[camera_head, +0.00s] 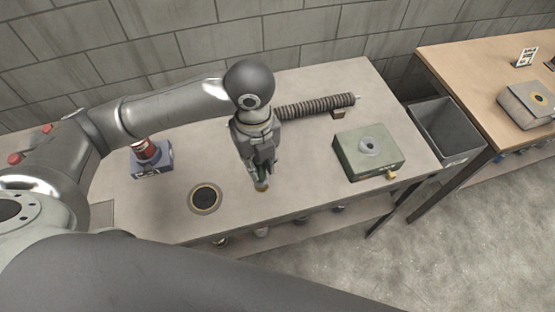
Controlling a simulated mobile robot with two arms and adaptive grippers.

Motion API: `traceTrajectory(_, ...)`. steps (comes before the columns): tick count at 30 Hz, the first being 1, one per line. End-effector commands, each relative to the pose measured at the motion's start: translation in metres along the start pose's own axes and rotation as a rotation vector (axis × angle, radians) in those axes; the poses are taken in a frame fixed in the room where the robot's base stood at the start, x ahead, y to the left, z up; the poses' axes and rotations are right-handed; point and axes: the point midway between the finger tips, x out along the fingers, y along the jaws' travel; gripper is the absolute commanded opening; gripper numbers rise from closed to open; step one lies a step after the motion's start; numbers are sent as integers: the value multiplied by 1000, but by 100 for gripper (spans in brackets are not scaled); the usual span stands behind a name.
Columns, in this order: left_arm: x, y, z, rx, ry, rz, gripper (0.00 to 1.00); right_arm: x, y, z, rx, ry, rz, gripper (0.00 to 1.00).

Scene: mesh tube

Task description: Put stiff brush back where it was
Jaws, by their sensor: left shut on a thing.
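My left gripper (261,177) points down over the front middle of the grey table. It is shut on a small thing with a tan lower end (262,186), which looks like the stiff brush. The fingers hide most of it, and I cannot tell whether its tip touches the table top. My right gripper is not in view.
On the grey table (305,178) are a round dark disc with a tan rim (205,198), a blue block with a red-and-white piece (150,155), a ribbed tube (318,105) and a green box (368,152). A grey bin (446,128) stands between this table and a wooden one (475,70).

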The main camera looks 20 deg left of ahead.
Motion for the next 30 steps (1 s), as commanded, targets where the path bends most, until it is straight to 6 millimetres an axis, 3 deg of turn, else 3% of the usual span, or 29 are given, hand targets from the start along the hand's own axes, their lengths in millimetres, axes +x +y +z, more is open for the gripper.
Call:
traceTrajectory(5, 15, -28, 17, -3, 1, 3, 0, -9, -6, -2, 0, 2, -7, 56)
traceTrajectory(12, 53, -53, 33, -2, 0, 2, 0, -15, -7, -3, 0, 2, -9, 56)
traceTrajectory(22, 73, -67, 42, -2, -1, 1, 0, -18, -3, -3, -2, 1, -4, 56)
traceTrajectory(30, 102, -66, 42, 0, -1, 0, 0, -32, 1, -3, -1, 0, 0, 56)
